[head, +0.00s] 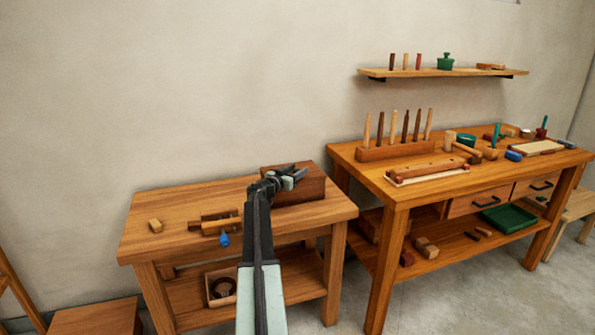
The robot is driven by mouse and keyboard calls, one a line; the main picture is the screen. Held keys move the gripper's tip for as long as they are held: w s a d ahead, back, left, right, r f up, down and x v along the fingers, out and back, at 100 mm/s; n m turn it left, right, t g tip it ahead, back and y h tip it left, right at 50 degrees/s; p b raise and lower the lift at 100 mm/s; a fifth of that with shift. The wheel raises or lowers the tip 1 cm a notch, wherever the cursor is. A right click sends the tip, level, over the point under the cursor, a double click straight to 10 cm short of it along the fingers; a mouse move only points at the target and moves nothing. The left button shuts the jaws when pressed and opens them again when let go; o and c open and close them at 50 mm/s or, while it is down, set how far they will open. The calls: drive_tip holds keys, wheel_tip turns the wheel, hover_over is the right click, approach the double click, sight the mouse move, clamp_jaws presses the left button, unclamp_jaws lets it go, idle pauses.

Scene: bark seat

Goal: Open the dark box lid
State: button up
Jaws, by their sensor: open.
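The dark box (308,189) is a reddish-brown wooden box at the right back of the small workbench (180,207). Its lid looks shut, though my gripper covers part of its left and front. My gripper (300,174) is open, with its fingers over the box's upper left part in the picture. I cannot tell whether the fingers touch the lid. My arm reaches up to it from the bottom of the view.
A wooden clamp with a blue knob (223,240) and a small wood block (156,226) lie left of my arm on the bench. A larger bench (350,157) with tools stands to the right. A wall shelf (440,72) hangs above it.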

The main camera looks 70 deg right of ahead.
clamp_jaws()
drive_tip(key=shift+w, duration=0.1)
idle(1.1)
